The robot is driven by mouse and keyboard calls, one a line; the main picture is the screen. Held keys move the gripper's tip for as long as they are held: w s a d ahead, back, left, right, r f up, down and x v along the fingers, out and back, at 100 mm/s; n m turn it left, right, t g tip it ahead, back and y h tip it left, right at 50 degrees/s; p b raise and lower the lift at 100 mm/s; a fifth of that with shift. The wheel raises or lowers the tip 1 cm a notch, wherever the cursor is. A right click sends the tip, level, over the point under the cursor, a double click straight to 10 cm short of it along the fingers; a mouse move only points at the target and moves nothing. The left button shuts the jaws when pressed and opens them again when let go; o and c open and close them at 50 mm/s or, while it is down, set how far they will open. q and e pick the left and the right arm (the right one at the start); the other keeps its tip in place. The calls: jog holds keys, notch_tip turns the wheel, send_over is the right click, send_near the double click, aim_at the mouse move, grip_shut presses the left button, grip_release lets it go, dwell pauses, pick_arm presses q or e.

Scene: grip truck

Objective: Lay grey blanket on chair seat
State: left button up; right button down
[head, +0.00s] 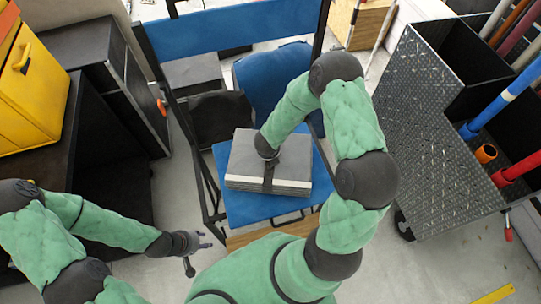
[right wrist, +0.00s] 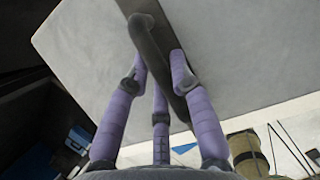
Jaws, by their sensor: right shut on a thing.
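The grey blanket (head: 240,160) is a folded, layered block with a dark strap around it. In the head view it overlaps the blue chair seat (head: 240,210); I cannot tell whether it touches the seat. My right gripper (head: 268,168) is over the blanket's middle, partly hidden by my wrist. In the right wrist view the purple fingers of my right gripper (right wrist: 158,75) close around the dark strap on the grey blanket (right wrist: 85,40). My left gripper (head: 200,252) is open and empty, low and left of the chair.
The chair has a blue backrest (head: 240,28) and dark legs. A dark cart (head: 435,115) with pipes stands at the right. Dark cabinets (head: 90,50) and a yellow box (head: 30,95) stand at the left. A blue chair-like item (head: 270,75) is behind the seat.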

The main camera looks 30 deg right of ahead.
jog(key=shift+w+d+f, duration=0.1)
jog(key=shift+d+f, duration=0.05)
jog(key=shift+f, duration=0.75)
jog(key=shift+w+d+f, duration=0.1)
jog(key=shift+f, duration=0.75)
jog(key=shift+f+b, duration=0.2)
jog(key=shift+b, duration=0.1)
jog(key=c, duration=1.1)
grip_release()
jog(key=shift+s, duration=0.15)
